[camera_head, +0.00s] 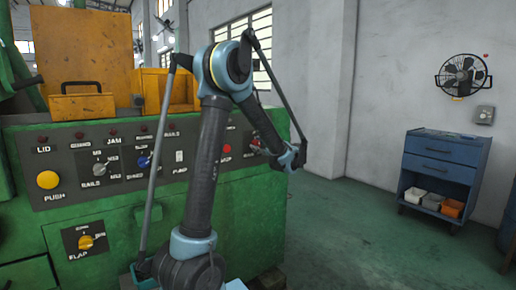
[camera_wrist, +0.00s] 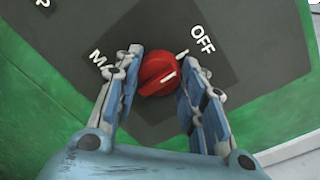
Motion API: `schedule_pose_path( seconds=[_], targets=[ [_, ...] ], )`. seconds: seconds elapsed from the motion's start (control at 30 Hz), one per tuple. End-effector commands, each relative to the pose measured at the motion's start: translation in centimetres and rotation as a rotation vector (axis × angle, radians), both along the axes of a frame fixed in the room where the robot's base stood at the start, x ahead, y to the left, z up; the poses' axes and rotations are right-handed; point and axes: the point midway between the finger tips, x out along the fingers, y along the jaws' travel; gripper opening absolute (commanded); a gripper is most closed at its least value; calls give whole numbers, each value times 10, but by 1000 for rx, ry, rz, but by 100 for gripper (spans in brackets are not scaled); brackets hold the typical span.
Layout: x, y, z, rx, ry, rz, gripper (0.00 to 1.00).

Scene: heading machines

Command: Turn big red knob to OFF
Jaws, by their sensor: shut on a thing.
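The big red knob (camera_wrist: 158,74) sits on a dark square plate on the machine's panel, in the middle of the wrist view. A white line on its face points right and slightly up, below the "OFF" label (camera_wrist: 202,40). My gripper (camera_wrist: 159,60) is shut on the knob, with one blue-grey finger on each side. In the head view, the knob (camera_head: 254,143) is small and partly covered by my arm's end.
The green machine's panel (camera_head: 110,185) carries a yellow push button (camera_head: 48,180), a yellow flap knob (camera_head: 86,242), a blue knob (camera_head: 144,160) and other switches. A blue drawer cabinet (camera_head: 440,165) stands at the right wall. The floor between is clear.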

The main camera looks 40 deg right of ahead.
Motion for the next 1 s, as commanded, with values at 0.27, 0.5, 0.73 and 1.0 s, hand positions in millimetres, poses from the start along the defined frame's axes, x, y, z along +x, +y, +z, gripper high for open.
schedule_pose_path(
  seconds=[0.27, 0.5, 0.73, 1.0],
  targets=[
    [0, 2, -1, 1, 1, 4, 58],
    [0, 1, 0, 1, 1, 2, 58],
    [-12, -1, 0, 2, 0, 0, 58],
    [-59, -4, 1, 1, 1, -2, 58]
  ],
)
